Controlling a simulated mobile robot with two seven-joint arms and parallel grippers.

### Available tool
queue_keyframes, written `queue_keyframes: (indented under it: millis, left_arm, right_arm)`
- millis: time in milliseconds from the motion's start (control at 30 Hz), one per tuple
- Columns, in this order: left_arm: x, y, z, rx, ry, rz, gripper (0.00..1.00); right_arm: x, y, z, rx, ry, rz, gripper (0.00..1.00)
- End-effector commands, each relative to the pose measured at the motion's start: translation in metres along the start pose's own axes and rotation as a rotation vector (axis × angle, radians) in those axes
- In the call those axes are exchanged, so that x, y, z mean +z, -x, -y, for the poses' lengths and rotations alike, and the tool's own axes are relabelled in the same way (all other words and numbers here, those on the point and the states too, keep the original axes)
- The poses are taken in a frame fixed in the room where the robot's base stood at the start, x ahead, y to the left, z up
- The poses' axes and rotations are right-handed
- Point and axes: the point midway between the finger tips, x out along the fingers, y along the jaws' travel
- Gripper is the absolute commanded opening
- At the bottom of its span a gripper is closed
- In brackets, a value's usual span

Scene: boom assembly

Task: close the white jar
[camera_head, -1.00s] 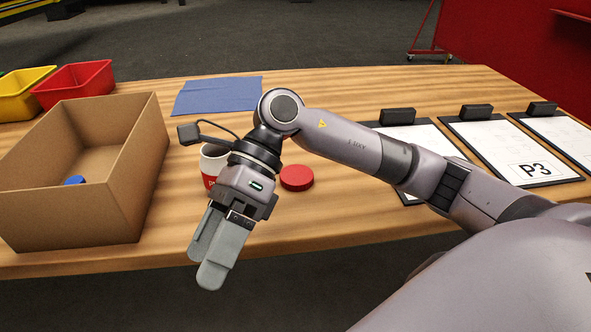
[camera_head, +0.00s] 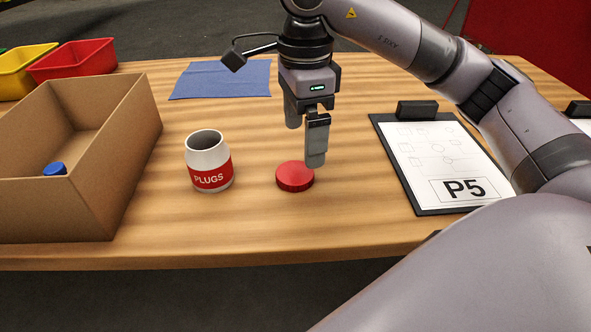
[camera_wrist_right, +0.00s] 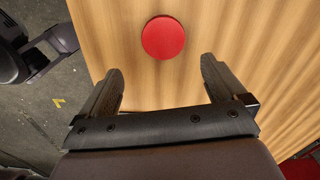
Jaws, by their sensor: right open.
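The white jar (camera_head: 206,155) stands upright and open-topped on the table, with a red band reading "PLUGS". A round red lid (camera_head: 295,177) lies flat on the table to the right of the jar, apart from it. My right gripper (camera_head: 304,145) points down above the table, just behind and above the lid, open and empty. In the right wrist view, the lid (camera_wrist_right: 163,38) lies beyond the open fingertips (camera_wrist_right: 160,75), roughly centred between them. My left gripper is not in view.
A cardboard box (camera_head: 133,150) with a blue cap (camera_head: 55,169) inside stands at the left. Red (camera_head: 75,60) and yellow (camera_head: 22,72) bins and a blue cloth (camera_head: 215,79) lie behind. A clipboard marked P5 (camera_head: 445,165) lies right. Table between jar and clipboard is otherwise clear.

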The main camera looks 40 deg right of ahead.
Motion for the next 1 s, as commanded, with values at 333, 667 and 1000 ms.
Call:
queue_keyframes:
  millis: [333, 667, 1000]
  left_arm:
    - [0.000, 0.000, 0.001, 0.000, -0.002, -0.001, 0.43]
    - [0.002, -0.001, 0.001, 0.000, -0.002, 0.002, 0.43]
    - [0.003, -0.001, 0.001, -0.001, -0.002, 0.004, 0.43]
  right_arm:
    - [0.000, -0.006, 0.000, 0.004, 0.000, 0.000, 0.97]
    - [0.001, -0.020, 0.000, 0.002, 0.001, 0.002, 0.97]
    - [0.005, -0.053, 0.008, 0.006, 0.000, 0.000, 0.97]
